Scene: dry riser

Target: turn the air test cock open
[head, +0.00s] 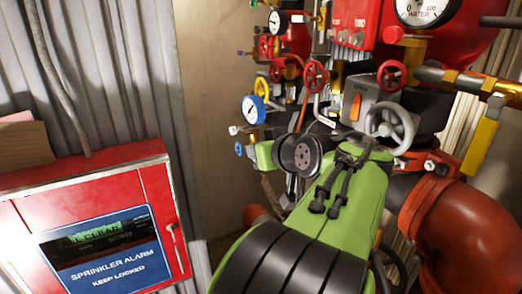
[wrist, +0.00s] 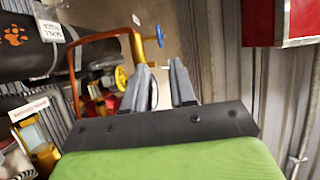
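No fitting is readably labelled as the air test cock, so I cannot tell for sure which it is. A small blue handle (wrist: 160,36) stands beyond my fingertips in the wrist view, with a white tag (wrist: 136,20) near it. A small blue handle also shows low left of the blue-rimmed gauge in the head view (head: 239,149). The fingers point toward the fittings and appear short of the blue handle. In the head view my arm hides much of the lower pipework.
The blue-rimmed gauge (head: 254,109) and red handwheels (head: 315,75) crowd the pipework. A grey handwheel (head: 391,125) and orange-lever box (head: 364,101) stand right. A red sprinkler alarm cabinet (head: 80,180) is left. Bare wall (head: 212,90) lies between. An orange pipe frame (wrist: 73,75) is near my gripper.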

